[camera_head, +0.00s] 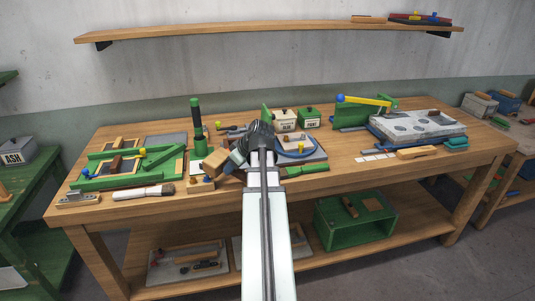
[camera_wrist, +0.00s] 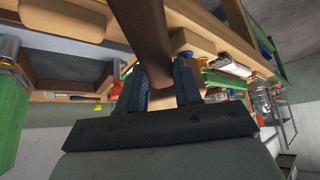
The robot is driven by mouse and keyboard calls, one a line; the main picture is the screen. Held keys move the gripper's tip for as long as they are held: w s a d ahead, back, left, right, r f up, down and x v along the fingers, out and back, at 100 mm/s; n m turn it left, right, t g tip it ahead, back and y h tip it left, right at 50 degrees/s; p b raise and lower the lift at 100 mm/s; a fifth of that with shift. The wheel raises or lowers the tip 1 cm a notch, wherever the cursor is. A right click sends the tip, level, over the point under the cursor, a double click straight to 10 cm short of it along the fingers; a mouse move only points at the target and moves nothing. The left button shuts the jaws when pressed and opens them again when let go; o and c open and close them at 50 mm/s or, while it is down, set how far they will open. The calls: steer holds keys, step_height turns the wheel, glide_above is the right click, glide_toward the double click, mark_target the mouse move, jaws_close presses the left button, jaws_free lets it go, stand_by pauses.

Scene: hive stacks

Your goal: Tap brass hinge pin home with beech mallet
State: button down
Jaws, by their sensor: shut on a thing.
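My gripper (camera_head: 234,163) is over the middle of the bench and is shut on the beech mallet. The mallet's light wooden head (camera_head: 215,162) shows just left of the gripper in the head view, tilted. In the wrist view a brown wooden handle (camera_wrist: 146,40) runs between the two fingers of my gripper (camera_wrist: 160,85). I cannot pick out the brass hinge pin with certainty in either view. My arm and the mallet hide part of the bench behind them. A small wooden block (camera_head: 201,184) stands on the bench just below the mallet head.
A green-framed fixture (camera_head: 88,184) and a brush (camera_head: 145,192) lie on the left. A green post (camera_head: 196,125) stands behind the mallet. Two small boxes, white (camera_head: 284,119) and green (camera_head: 308,117), stand behind. A grey plate (camera_head: 418,125) lies on the right. A shelf (camera_head: 270,31) hangs above.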

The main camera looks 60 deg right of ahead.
steer(key=s+d+r, duration=0.2)
steer(key=s+d, duration=0.3)
steer(key=d, duration=0.4)
steer(key=s+d+r, duration=0.3)
steer(key=s+d, duration=0.1)
steer(key=d, duration=0.6)
steer(key=shift+s, duration=0.4)
stand_by(0.7)
steer(key=shift+f, duration=0.1)
step_height(320, 180, down, 6)
steer(key=shift+f, duration=0.15)
stand_by(0.4)
steer(key=shift+r, duration=2.65)
